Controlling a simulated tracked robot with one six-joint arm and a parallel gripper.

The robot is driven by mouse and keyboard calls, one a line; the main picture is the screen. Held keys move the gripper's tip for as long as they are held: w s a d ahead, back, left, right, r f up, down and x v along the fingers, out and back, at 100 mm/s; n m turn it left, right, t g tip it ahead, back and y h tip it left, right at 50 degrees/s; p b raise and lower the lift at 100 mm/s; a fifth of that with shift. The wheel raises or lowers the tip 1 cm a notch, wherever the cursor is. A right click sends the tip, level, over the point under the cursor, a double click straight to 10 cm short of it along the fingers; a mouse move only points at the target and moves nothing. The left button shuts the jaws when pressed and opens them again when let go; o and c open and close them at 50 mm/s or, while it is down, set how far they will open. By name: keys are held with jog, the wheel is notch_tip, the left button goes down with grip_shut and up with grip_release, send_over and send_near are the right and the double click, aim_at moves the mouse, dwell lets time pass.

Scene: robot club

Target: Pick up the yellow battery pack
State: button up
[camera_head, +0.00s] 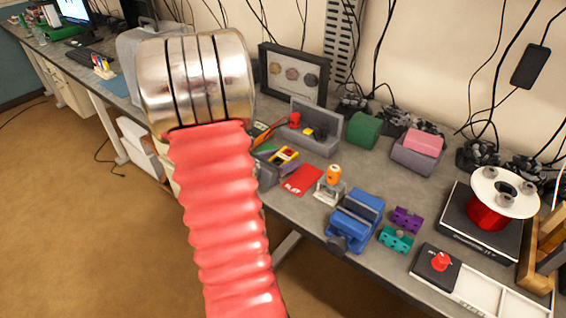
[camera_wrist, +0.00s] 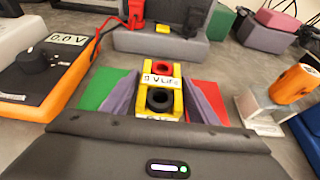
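The yellow battery pack (camera_wrist: 164,84) is in the middle of the wrist view, with a red ring and a black ring on top and a white label. It also shows small on the bench in the head view (camera_head: 285,155). My gripper (camera_wrist: 162,78) has its two grey-purple fingers apart, one on each side of the pack. Narrow gaps seem to show beside the pack, and I see no clear contact. In the head view my red, ribbed arm hides most of the gripper. The pack's lower near end is hidden by my gripper's body.
An orange meter (camera_wrist: 40,75) reading 0.0 V is at left. A green piece (camera_wrist: 104,88) and a red pouch (camera_head: 302,179) flank the pack. A grey bin (camera_head: 318,140) is behind; an orange-topped stand (camera_head: 331,186) and a blue vise (camera_head: 354,220) are right.

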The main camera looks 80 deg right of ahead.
aim_at(283, 156)
jog(key=c, duration=1)
jog(key=shift+c, duration=0.2)
jog(key=shift+r, duration=0.15)
jog(key=shift+r, duration=4.9)
